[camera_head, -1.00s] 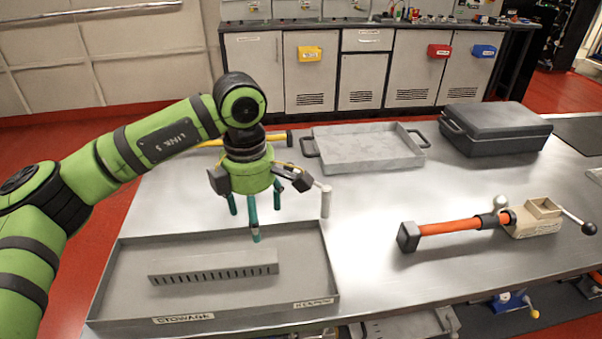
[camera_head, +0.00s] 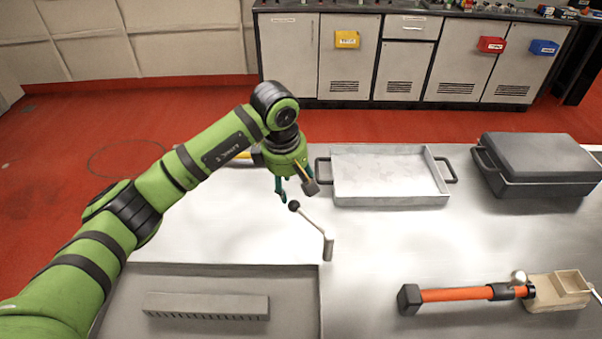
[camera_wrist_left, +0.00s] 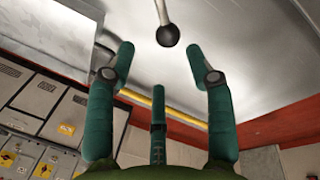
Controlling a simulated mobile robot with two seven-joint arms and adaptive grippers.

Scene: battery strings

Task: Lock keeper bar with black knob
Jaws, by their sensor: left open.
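A small black knob (camera_head: 294,206) tops a thin metal rod that leans up and left from a grey post (camera_head: 328,248) on the bench. My left gripper (camera_head: 296,188) is open, with its teal fingers close to the knob at the rod's far end. In the left wrist view the knob (camera_wrist_left: 167,36) appears between and just beyond the open fingertips (camera_wrist_left: 160,52), with nothing held. I cannot tell which part is the keeper bar. My right gripper is out of view.
A stowage tray (camera_head: 230,268) holds a slotted grey bar (camera_head: 205,305) at front left. A shallow metal tray (camera_head: 390,201) and a dark case (camera_head: 540,165) stand at the back. An orange-handled tool (camera_head: 455,294) lies at right. Bench around the post is clear.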

